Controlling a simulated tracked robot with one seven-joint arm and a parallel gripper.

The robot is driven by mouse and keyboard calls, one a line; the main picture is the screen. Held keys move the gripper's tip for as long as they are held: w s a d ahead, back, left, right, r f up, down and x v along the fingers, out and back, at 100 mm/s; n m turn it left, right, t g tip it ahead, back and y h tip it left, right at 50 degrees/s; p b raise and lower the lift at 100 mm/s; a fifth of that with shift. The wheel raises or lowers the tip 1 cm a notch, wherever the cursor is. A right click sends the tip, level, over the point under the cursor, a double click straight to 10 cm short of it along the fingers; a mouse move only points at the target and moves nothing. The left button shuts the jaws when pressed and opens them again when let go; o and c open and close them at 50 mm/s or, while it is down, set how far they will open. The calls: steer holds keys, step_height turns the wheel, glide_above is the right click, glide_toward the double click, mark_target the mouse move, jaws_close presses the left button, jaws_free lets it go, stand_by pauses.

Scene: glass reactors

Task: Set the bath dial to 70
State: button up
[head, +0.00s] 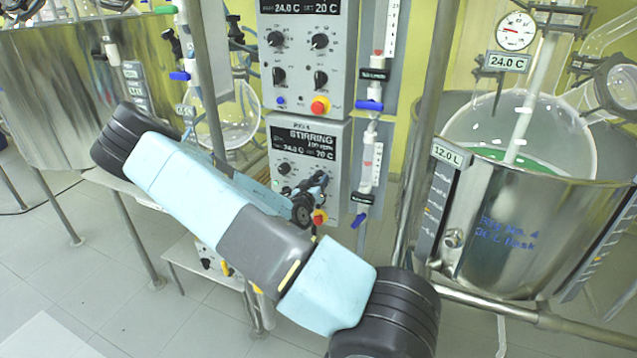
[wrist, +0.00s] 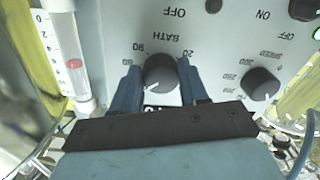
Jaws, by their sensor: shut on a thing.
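The bath dial (wrist: 160,76) is a dark round knob on a pale panel, seen upside down in the wrist view. The word BATH and the numbers 90 and 20 show around it; the marks nearest my gripper are hidden. My gripper (wrist: 159,68) has its two blue fingers on either side of the knob, shut on it. A small white mark shows at the knob's lower left edge in that view. In the head view my arm reaches the lower control box (head: 330,138), and my wrist hides the dial. That box's display (head: 305,142) reads STIRRING, 24.0 C and 20 C.
Beside the bath dial is a speed knob (wrist: 259,84). A glass tube with a red float (wrist: 74,64) runs along the panel. In the head view, a second control box (head: 306,50) sits above, and a steel bath (head: 525,230) stands at right.

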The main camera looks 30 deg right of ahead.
steer(key=shift+w+a, duration=0.15)
steer(key=o, duration=0.8)
steer(key=shift+o, duration=1.2)
steer(key=v, duration=1.3)
steer(key=shift+s+a, duration=0.25)
steer(key=shift+s, duration=0.05)
